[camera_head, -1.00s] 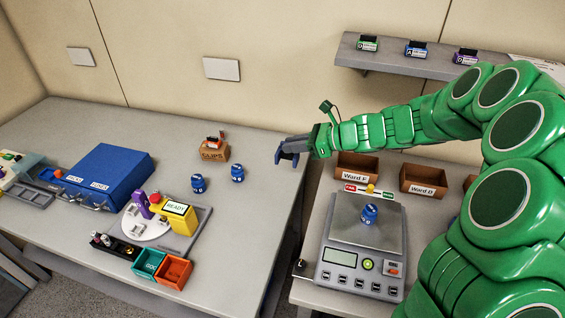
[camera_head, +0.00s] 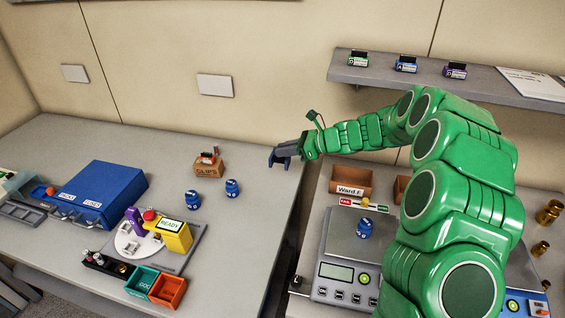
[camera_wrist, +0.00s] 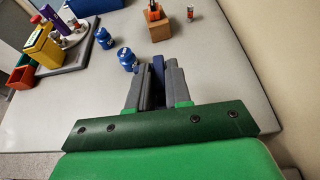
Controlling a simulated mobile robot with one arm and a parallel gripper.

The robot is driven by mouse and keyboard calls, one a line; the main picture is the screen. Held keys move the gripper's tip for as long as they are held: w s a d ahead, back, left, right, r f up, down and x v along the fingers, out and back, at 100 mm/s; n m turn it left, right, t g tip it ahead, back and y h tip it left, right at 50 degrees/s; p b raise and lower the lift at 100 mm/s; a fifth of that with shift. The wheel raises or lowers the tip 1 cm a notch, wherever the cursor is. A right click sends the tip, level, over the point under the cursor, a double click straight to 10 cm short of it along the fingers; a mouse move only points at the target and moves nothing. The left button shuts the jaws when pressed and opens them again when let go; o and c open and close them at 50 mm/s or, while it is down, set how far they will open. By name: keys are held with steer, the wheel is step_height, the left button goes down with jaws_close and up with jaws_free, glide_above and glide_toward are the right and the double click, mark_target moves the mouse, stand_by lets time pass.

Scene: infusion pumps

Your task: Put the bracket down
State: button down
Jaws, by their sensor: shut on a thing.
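My gripper (camera_head: 281,155) is shut on a narrow dark-blue piece, which I take to be the bracket (camera_wrist: 158,68). In the wrist view the piece shows between the two grey fingers (camera_wrist: 159,85), and most of it is hidden by them. In the head view the gripper is near the right edge of the long grey table (camera_head: 235,265), seemingly above its surface. The bracket's full shape cannot be made out.
Two blue jars (camera_head: 194,200) (camera_head: 232,188) and a CLIPS box (camera_head: 209,168) stand on the table. A blue case (camera_head: 105,188) and a yellow READY unit (camera_head: 172,236) are further left. A scale (camera_head: 338,272) bears another blue jar (camera_head: 366,228). The table's front right is clear.

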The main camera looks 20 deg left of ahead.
steer(key=shift+w+a+f, duration=0.35)
steer(key=shift+w+f, duration=0.4)
steer(key=shift+f, duration=0.25)
steer(key=shift+w+a+f, duration=0.3)
steer(key=shift+w+f, duration=0.4)
steer(key=shift+f, duration=0.25)
steer(key=shift+w+a+f, duration=0.35)
steer(key=shift+w+f, duration=0.4)
steer(key=shift+f, duration=1.7)
steer(key=shift+f, duration=0.1)
steer(key=c, duration=1.1)
jaws_free()
steer(key=shift+o, duration=0.2)
steer(key=v, duration=1.2)
steer(key=shift+s, duration=0.15)
